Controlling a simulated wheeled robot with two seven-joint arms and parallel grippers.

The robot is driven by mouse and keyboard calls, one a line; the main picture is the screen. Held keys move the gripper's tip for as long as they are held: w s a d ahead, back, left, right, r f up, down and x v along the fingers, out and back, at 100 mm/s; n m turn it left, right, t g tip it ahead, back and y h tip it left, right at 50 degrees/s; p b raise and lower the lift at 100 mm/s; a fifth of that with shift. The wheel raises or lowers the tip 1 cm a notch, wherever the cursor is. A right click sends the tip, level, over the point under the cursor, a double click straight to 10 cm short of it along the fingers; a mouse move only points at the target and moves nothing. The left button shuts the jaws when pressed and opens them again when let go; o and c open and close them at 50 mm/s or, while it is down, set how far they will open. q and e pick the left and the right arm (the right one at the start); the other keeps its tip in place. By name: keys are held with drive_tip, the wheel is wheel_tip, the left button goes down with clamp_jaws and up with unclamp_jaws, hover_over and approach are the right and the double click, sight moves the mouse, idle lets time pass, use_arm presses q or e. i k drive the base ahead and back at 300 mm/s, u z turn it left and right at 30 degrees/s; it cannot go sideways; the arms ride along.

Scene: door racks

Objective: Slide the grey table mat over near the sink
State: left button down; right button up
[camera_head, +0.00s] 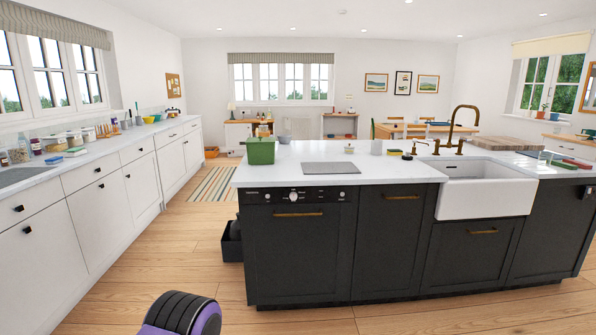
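The grey table mat (330,168) lies flat on the white top of the dark kitchen island, near its left part and above the panel with the knob. The white sink (486,198) is set into the island to the right of the mat, with a brass tap (457,128) behind it. A stretch of bare white worktop (397,172) lies between mat and sink. Neither of my grippers is in view.
A green box (261,150) stands on the island left of the mat. A wooden board (499,142) lies behind the sink. A dark bin (232,241) stands at the island's left end. Wooden floor (140,262) in front is open.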

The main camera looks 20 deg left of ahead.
sight(311, 169)
drive_tip(key=u, duration=1.05)
drive_tip(key=i, duration=1)
drive_tip(key=z, duration=0.45)
drive_tip(key=i, duration=0.75)
drive_tip(key=z, duration=0.7)
